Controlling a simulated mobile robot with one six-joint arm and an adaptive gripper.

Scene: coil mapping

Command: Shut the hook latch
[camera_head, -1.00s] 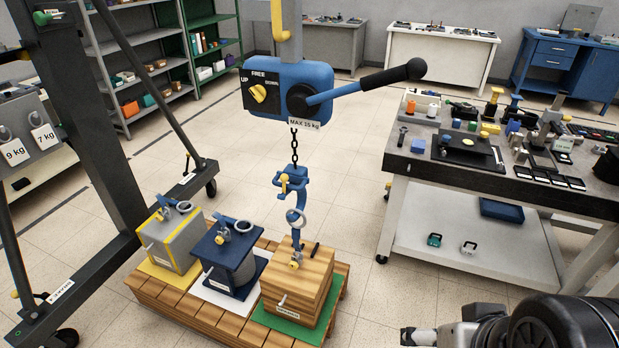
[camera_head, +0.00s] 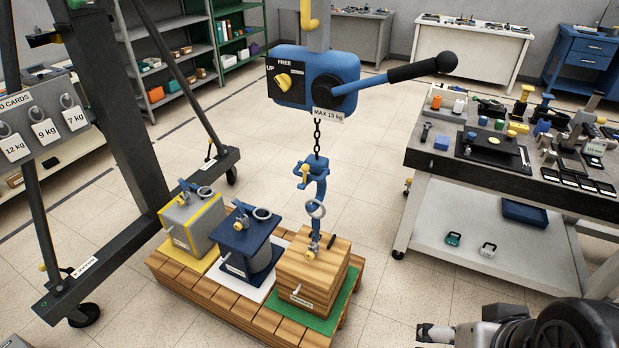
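A blue hook (camera_head: 322,188) hangs on a chain (camera_head: 317,136) below a blue lever hoist (camera_head: 300,78). A small yellow part (camera_head: 305,172), perhaps its latch, shows at the upper left of the hook; whether the latch is open or shut is too small to tell. A grey ring (camera_head: 316,209) is at the hook's lower end, above a wooden block (camera_head: 300,283); whether the hook passes through it is unclear. My gripper (camera_head: 424,333) is at the bottom edge, right of and apart from the hook and block. Its finger opening is not clear.
A grey box (camera_head: 190,228) and a dark blue box (camera_head: 243,247) stand beside the block on a wooden pallet (camera_head: 215,297). A dark gantry frame (camera_head: 135,130) stands left. A cluttered workbench (camera_head: 490,185) stands right. Open floor lies between pallet and bench.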

